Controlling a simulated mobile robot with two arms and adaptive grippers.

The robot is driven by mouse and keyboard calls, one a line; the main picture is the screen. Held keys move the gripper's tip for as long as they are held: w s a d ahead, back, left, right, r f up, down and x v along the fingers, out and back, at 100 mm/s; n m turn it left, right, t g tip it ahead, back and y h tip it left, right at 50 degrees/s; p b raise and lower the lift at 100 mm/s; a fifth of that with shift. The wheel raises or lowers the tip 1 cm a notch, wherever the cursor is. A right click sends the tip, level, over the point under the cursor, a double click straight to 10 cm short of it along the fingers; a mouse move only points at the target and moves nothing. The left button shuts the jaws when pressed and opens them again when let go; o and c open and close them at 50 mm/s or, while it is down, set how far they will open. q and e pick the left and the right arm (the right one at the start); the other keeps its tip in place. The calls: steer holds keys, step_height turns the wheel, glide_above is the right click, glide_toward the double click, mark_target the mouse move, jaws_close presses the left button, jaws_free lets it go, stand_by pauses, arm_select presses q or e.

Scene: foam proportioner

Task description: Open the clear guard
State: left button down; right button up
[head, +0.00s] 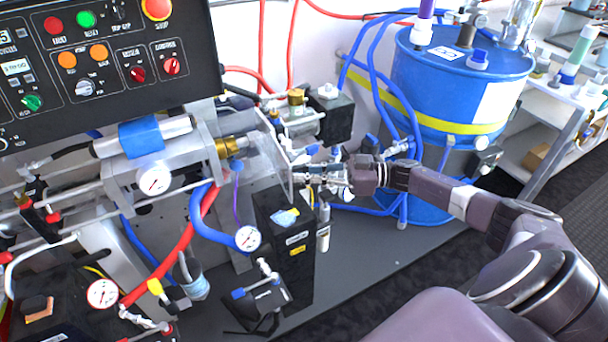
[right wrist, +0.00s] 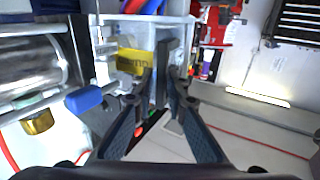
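The clear guard (head: 268,158) is a transparent panel beside the brass fitting at the right end of the metal pump assembly in the head view. Its lower edges are hard to make out. My right gripper (head: 303,179) is at the guard's right side. In the right wrist view, the fingers of my right gripper (right wrist: 163,80) are close together around a dark grey upright bar (right wrist: 167,58), which looks like the guard's handle. The clear panel itself cannot be made out there. My left gripper is not in view.
A black control panel (head: 100,60) hangs over the pump assembly at upper left. A black box (head: 288,240) stands just below the guard. A blue drum (head: 455,85) with blue hoses stands behind my right arm. A pressure gauge (head: 247,238) sits below the guard.

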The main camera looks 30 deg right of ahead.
steer(key=shift+o, duration=0.9)
steer(key=shift+a+f, duration=0.1)
steer(key=v, duration=1.2)
